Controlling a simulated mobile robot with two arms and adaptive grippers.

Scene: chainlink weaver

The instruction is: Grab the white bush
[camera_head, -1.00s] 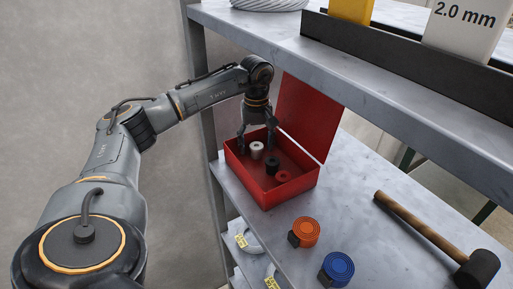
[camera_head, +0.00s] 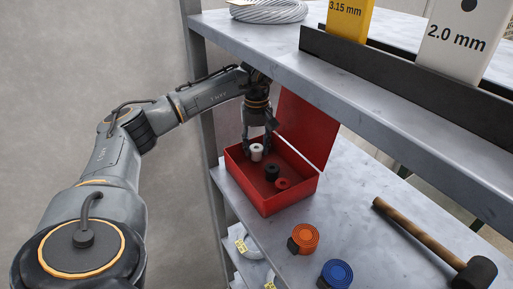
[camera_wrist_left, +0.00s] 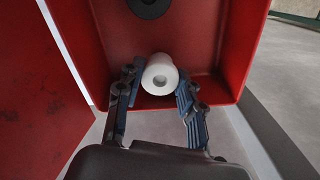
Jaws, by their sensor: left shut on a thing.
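The white bush (camera_head: 256,152) is a short white cylinder with a hole in its middle. It is inside the open red box (camera_head: 290,199), near the box's left wall. My left gripper (camera_head: 259,148) reaches down into the box around it. In the left wrist view, the white bush (camera_wrist_left: 160,74) is between the two fingers of my left gripper (camera_wrist_left: 157,84), which are shut on it. Its underside is hidden, so I cannot tell whether it touches the box floor. My right gripper is not in view.
An orange coil (camera_head: 304,237), a blue coil (camera_head: 337,273) and a mallet (camera_head: 430,240) are on the shelf.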

